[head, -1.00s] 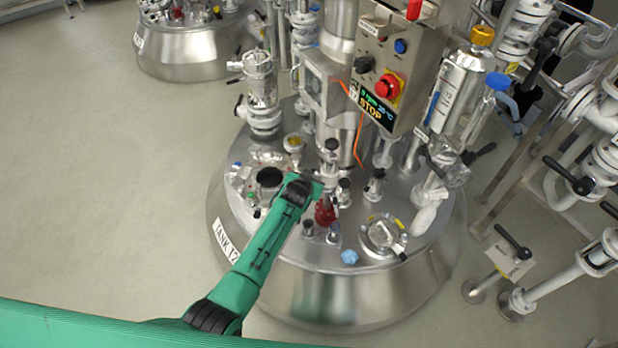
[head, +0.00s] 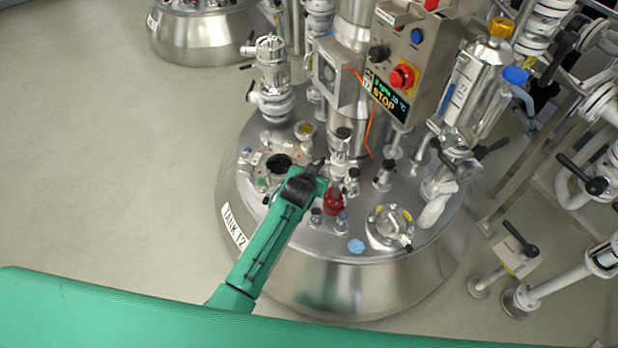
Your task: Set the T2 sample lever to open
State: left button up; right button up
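A black lever handle (head: 491,148) sticks out near the cylinder's foot. I cannot tell for sure that it is the T2 sample lever, nor its setting. My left gripper (head: 318,168) is over the tank lid, left of the red fitting (head: 333,203) and well left of that handle. Its fingers are small and dark; their opening is unclear. My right gripper is not in view.
A control box (head: 405,60) with a red button and a STOP display hangs above the lid. Several valves and fittings crowd the lid, including a glass-topped port (head: 390,226). Pipes with black handles (head: 581,174) stand at the right. The floor at left is clear.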

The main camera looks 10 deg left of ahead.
pick_arm(q)
jog(key=v, duration=0.6)
jog(key=shift+s+r, duration=0.2)
jog(key=shift+s, duration=0.1)
